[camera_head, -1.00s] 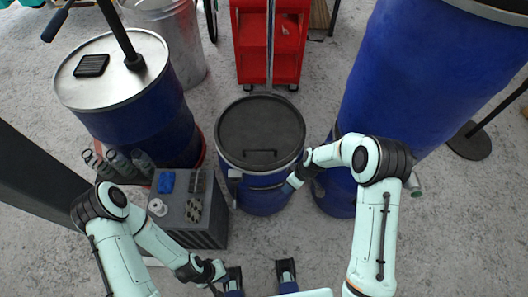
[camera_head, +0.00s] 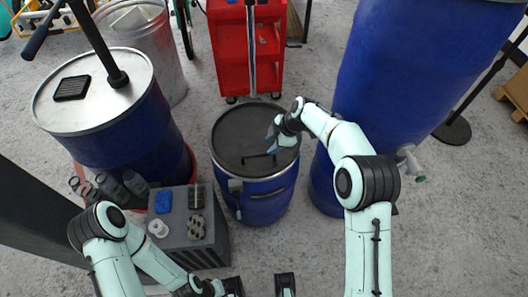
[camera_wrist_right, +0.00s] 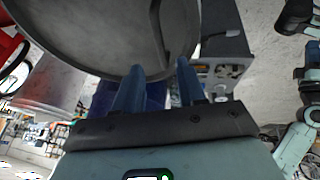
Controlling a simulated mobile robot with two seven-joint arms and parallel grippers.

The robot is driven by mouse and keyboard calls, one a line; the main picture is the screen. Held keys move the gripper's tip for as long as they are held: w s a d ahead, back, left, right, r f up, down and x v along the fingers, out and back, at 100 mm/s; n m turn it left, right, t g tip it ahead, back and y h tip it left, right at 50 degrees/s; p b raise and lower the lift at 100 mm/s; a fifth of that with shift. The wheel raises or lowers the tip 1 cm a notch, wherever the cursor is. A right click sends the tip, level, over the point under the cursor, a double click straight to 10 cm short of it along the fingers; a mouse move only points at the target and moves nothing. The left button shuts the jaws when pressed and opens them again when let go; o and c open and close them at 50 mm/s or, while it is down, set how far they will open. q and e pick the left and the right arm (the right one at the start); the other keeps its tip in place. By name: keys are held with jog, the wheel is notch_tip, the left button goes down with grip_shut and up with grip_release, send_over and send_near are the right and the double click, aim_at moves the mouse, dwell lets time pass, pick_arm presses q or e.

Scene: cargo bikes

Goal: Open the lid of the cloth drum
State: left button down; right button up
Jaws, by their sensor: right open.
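The cloth drum (camera_head: 267,205) is a small blue drum standing on the floor in the middle of the head view. Its dark flat lid (camera_head: 240,128) is on, with a black bar handle (camera_head: 258,158) across its near part. My right gripper (camera_head: 271,138) is open and empty over the right part of the lid, close to the handle. In the wrist view its two blue fingers (camera_wrist_right: 160,68) point toward the lid (camera_wrist_right: 90,35), and the handle (camera_wrist_right: 157,30) lies just beyond them.
A grey box (camera_head: 205,245) with small items stands left of the drum. A larger blue drum with a metal top (camera_head: 110,110) is behind it. A tall blue barrel (camera_head: 400,70) stands close on the right. A red cart (camera_head: 228,50) is behind the drum.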

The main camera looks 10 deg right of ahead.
aim_at(264, 155)
jog(key=x, duration=0.7)
jog(key=shift+a+f, duration=0.1)
jog(key=shift+f, duration=0.1)
grip_shut()
